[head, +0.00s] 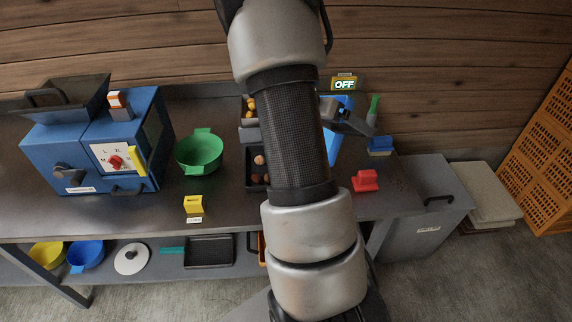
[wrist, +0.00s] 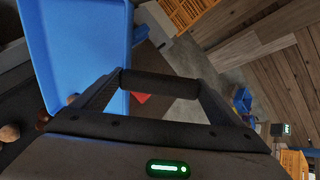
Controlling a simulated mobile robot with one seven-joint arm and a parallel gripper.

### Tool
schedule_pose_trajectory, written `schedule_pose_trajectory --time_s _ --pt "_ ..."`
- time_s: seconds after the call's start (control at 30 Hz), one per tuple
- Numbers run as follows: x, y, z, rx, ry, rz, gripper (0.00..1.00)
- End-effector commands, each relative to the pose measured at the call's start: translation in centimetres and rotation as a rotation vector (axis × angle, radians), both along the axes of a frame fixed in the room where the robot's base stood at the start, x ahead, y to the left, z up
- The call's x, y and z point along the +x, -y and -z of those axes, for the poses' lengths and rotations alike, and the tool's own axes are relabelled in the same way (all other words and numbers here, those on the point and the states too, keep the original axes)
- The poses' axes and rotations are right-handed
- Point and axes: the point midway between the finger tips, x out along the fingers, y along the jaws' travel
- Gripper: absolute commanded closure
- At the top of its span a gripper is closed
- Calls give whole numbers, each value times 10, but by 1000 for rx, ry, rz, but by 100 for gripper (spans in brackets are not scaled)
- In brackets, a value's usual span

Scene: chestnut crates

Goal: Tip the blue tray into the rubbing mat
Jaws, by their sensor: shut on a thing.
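The blue tray (head: 333,147) is steeply tilted above the right part of the bench, partly hidden by my arm and gripper. It fills the upper left of the wrist view (wrist: 80,45). My gripper (head: 345,117) is shut on the tray; the exact grip is hard to see. Several brown chestnuts (wrist: 9,132) lie on a dark surface at the tray's lower edge in the wrist view. In the head view, a dark tray (head: 257,183) with brown chestnuts lies left of my arm. I cannot tell for certain which dark surface is the rubbing mat.
A green colander (head: 199,151) and a blue machine (head: 91,140) stand to the left. A yellow block (head: 193,204) sits near the front edge. A red object (head: 365,180) and a small blue object (head: 380,146) are at right. A grey bin (head: 425,215) stands beyond the bench's right end.

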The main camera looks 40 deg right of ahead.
Motion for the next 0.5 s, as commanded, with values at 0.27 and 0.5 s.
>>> schedule_pose_trajectory --time_s 0.27,0.5 --pt "2 -5 -3 -30 -11 -1 69" --pt "4 -9 -6 -54 -19 0 69"
